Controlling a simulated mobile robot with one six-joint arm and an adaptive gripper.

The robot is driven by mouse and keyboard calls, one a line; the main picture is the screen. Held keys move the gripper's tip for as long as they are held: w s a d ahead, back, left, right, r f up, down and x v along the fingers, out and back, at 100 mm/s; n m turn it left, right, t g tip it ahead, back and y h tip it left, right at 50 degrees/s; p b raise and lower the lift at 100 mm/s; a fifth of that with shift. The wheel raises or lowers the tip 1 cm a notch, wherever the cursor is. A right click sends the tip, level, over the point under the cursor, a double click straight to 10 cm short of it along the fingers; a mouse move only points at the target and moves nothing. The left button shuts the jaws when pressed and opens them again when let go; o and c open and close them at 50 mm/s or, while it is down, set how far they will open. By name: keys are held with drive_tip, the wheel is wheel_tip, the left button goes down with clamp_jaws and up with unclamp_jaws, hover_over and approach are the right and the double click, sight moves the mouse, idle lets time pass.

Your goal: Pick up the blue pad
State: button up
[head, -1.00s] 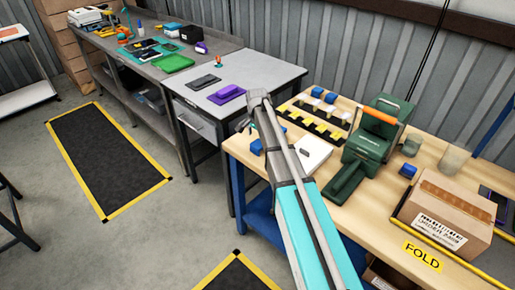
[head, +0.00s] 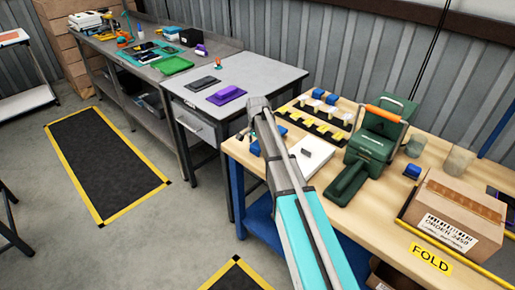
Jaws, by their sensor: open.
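Several small blue pieces lie on the wooden bench, and I cannot tell for sure which is the pad. One blue piece (head: 256,148) is at the bench's left edge, beside my arm. Two more blue pieces (head: 318,93) stand behind the yellow-marked black strip, and another (head: 412,171) lies right of the green machine. My arm reaches up over the bench's left part. My gripper (head: 243,132) shows only as a small dark part left of the arm's end; the rest is hidden. It is open, and I see nothing held.
The green machine (head: 372,143) with an orange handle stands mid-bench, right of a white box (head: 312,155). A carton (head: 452,213) fills the right front. Clear cups (head: 457,161) stand behind it. A grey table with a purple item (head: 226,95) is at left.

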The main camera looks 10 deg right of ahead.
drive_tip(key=c, duration=0.6)
drive_tip(key=shift+r, duration=0.2)
wheel_tip(320, 180, up, 2)
drive_tip(key=shift+r+p, duration=0.1)
drive_tip(key=shift+p, duration=1.1)
drive_tip(key=s+d+r+p, duration=0.1)
drive_tip(key=s+r+p, duration=0.2)
drive_tip(key=s, duration=0.1)
drive_tip(key=s+d+r+p, duration=0.1)
drive_tip(key=s+r+p, duration=0.3)
drive_tip(key=s, duration=0.1)
drive_tip(key=s+d+r+p, duration=0.1)
drive_tip(key=s+r+p, duration=0.2)
drive_tip(key=s, duration=0.1)
drive_tip(key=shift+s+r+p, duration=0.25)
drive_tip(key=shift+s+p, duration=0.05)
drive_tip(key=shift+s, duration=0.05)
